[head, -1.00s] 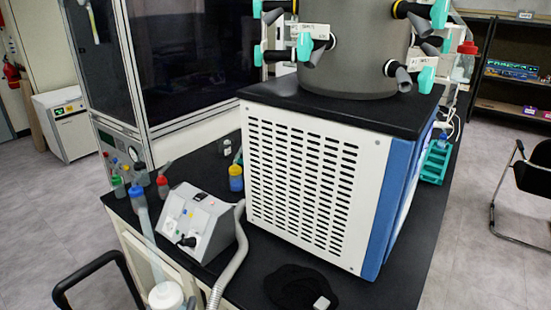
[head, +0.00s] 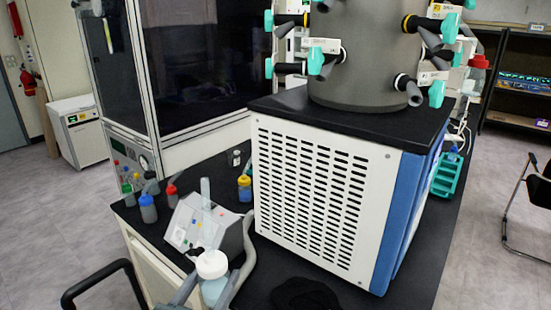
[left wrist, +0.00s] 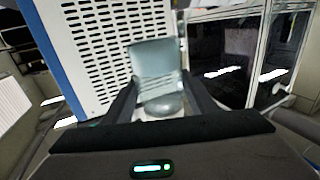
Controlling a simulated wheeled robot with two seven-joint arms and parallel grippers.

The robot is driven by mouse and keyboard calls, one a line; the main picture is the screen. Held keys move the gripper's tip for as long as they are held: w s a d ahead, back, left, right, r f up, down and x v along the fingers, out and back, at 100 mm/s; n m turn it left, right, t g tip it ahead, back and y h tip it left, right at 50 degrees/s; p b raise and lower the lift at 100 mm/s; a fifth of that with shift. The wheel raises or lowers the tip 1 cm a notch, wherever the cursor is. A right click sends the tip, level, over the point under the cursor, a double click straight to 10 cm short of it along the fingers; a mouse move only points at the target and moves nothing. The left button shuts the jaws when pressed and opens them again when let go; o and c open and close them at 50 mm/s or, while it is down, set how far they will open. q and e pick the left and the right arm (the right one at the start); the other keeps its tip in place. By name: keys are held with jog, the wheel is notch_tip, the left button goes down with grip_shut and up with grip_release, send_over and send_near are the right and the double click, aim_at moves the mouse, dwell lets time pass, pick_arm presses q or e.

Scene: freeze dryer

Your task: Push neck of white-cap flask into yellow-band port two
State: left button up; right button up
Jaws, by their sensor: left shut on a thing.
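In the left wrist view the clear flask (left wrist: 153,62) sits between the two dark fingers of my left gripper (left wrist: 160,98). The grey drum (head: 360,60) carries ports with teal valves. Yellow bands show on a left port (head: 306,19) and on a right port (head: 407,22); I cannot read which is two. The flask is well below and left of both.
The vented white housing (head: 310,190) stands under the drum. A grey pump box (head: 195,225) and hose (head: 243,260) are behind the flask. Several small bottles (head: 147,208) stand at left. A black cloth (head: 305,295) lies on the bench. A glass-fronted cabinet (head: 200,70) is behind.

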pick_arm(q)
jog(key=w+d+r+m+g+h, duration=0.4)
jog(key=w+d+r+m+h, duration=0.2)
jog(key=w+d+r+h, duration=0.5)
notch_tip(320, 180, up, 16)
jog(key=w+d+m+g+p, duration=0.1)
jog(key=w+m+g, duration=0.1)
jog(key=g, duration=0.3)
jog(key=shift+w+d+r+m+h, duration=0.2)
jog(key=shift+w+m+h, duration=0.1)
jog(key=shift+m, duration=0.6)
pick_arm(e)
jog(key=shift+r, duration=0.65)
pick_arm(q)
jog(key=shift+r, duration=0.1)
pick_arm(e)
jog(key=shift+a+r, duration=0.1)
jog(key=shift+a, duration=0.15)
